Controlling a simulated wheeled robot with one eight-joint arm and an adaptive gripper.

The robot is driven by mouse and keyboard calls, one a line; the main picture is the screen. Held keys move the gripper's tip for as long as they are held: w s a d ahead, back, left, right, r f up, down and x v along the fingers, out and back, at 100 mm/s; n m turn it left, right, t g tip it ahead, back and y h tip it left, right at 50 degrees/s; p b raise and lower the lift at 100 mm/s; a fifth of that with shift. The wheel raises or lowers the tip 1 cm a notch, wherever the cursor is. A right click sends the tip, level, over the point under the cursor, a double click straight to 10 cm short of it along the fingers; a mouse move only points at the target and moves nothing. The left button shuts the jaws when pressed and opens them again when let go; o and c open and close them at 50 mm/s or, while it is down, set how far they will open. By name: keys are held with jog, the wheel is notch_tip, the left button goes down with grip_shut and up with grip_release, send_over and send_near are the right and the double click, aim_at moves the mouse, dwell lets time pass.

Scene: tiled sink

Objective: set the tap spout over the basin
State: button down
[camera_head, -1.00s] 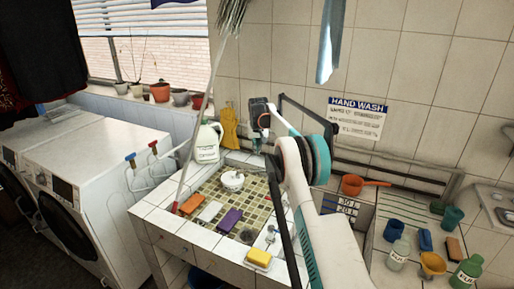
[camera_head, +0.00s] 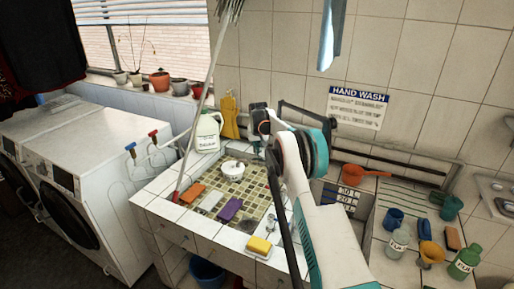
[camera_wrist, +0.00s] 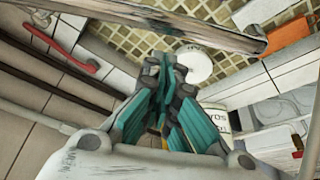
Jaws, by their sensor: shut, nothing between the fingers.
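The tiled basin (camera_head: 205,212) is set in the white counter. A small metal fitting (camera_head: 270,222) shows at its right edge; I cannot tell whether it is the tap. My arm hides much of the area behind it, and I cannot make out the spout clearly. My gripper (camera_head: 258,150) hangs over the back right of the basin. In the wrist view its teal fingers (camera_wrist: 165,68) are together and hold nothing. A worn brown bar (camera_wrist: 190,28) crosses in front of the fingertips there, apart from them; I cannot tell whether it is the spout.
A white bowl (camera_head: 232,168) stands in the basin. Orange (camera_head: 192,193) and purple (camera_head: 230,209) blocks lie near the front. A long pole (camera_head: 200,100) leans at the left. Cups and bottles crowd the right counter.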

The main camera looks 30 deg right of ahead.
jog(key=shift+s+a+f, duration=0.1)
jog(key=shift+s+a, duration=0.15)
jog(key=shift+s, duration=0.4)
jog(key=shift+s, duration=0.1)
jog(key=shift+s+a+n+y+b, duration=0.15)
jog(key=shift+s+a+n+b, duration=0.15)
jog(key=shift+s+n, duration=0.2)
jog(key=shift+s+a+n+y+b, duration=0.15)
jog(key=shift+s+a+n+b, duration=0.2)
jog(key=shift+s, duration=0.25)
jog(key=s+d+n+g+y+b, duration=0.1)
jog(key=s+d+n+y+b, duration=0.1)
jog(key=s+n, duration=0.65)
jog(key=s+d+n+g+y+b, duration=0.1)
jog(key=s+d+n+y+b, duration=0.15)
jog(key=s+n, duration=0.6)
jog(key=s+d+m, duration=0.2)
jog(key=s+d, duration=0.4)
jog(key=d, duration=0.4)
jog(key=shift+s+d+m+b, duration=0.25)
jog(key=shift+m+b, duration=0.1)
